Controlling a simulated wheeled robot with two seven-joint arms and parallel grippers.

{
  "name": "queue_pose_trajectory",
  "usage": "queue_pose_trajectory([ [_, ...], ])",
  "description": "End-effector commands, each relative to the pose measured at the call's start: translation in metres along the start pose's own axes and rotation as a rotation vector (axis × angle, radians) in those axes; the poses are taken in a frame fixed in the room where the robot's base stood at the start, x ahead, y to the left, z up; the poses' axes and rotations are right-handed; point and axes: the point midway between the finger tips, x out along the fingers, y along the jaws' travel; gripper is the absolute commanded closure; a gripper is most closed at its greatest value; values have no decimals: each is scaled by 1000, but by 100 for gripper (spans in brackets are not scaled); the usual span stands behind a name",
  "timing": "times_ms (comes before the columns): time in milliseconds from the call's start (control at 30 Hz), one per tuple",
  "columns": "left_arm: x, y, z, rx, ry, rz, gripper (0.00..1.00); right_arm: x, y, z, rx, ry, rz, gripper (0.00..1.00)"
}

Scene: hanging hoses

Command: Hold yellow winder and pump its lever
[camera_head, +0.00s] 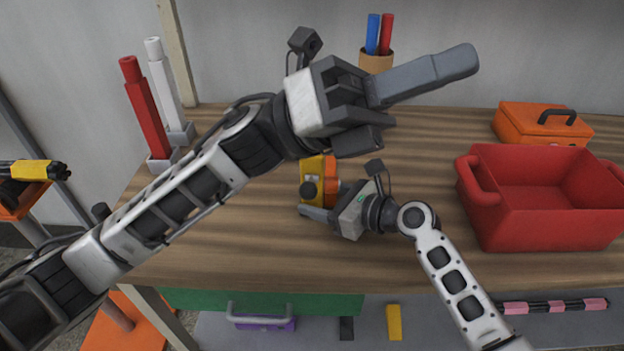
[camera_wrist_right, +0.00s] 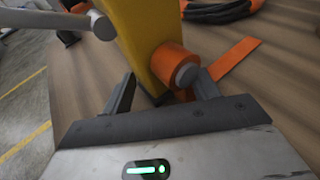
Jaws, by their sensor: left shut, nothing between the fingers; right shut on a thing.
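The yellow winder (camera_head: 313,167) with its orange part stands on the wooden table near the middle, partly hidden by my left arm. My right gripper (camera_head: 318,212) is shut on it from the right. In the right wrist view the yellow body (camera_wrist_right: 145,35) and orange roller (camera_wrist_right: 172,65) are by the fingers of my right gripper (camera_wrist_right: 165,92). A grey rod with a rounded end, seemingly the lever (camera_wrist_right: 50,18), sticks out to the left at the top. My left gripper (camera_head: 455,64) is shut and empty, raised above the table and pointing right, apart from the winder.
A red bin (camera_head: 530,225) and an orange toolbox (camera_head: 540,124) stand on the right of the table (camera_head: 400,265). A red post (camera_head: 145,105) and a white post (camera_head: 163,85) stand at the left. A cup (camera_head: 376,62) with blue and red sticks is at the back.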

Motion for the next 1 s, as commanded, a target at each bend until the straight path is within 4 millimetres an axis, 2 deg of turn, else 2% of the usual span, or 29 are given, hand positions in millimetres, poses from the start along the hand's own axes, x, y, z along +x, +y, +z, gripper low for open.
queue_pose_trajectory([
  [33, 12, -5, -9, 71, 126, -26, 100, 0, 0, 0, 0, 0, 0, 53],
  [167, 22, -9, -39, 230, 463, -72, 100, 0, 0, 0, 0, 0, -1, 53],
  [267, 17, -4, -56, 338, 731, -79, 100, 0, 0, 0, 0, 0, -1, 53],
  [367, 0, 5, -63, 432, 1006, -58, 100, 0, 0, 0, 0, 0, -1, 53],
  [467, -24, 15, -56, 506, 1270, -5, 100, 0, 0, 0, 0, 0, -1, 53],
  [567, -47, 22, -39, 554, 1499, 68, 100, 0, 0, 0, 0, 0, -1, 53],
  [700, -75, 22, -5, 590, 1754, 191, 100, 0, 0, 0, 0, 0, -1, 53],
  [833, -94, 15, 27, 598, 1932, 307, 100, 0, 0, 0, 0, 0, 0, 53],
  [1000, -128, 40, 21, 543, 2040, 368, 100, 0, 0, 0, 0, 0, -1, 53],
])
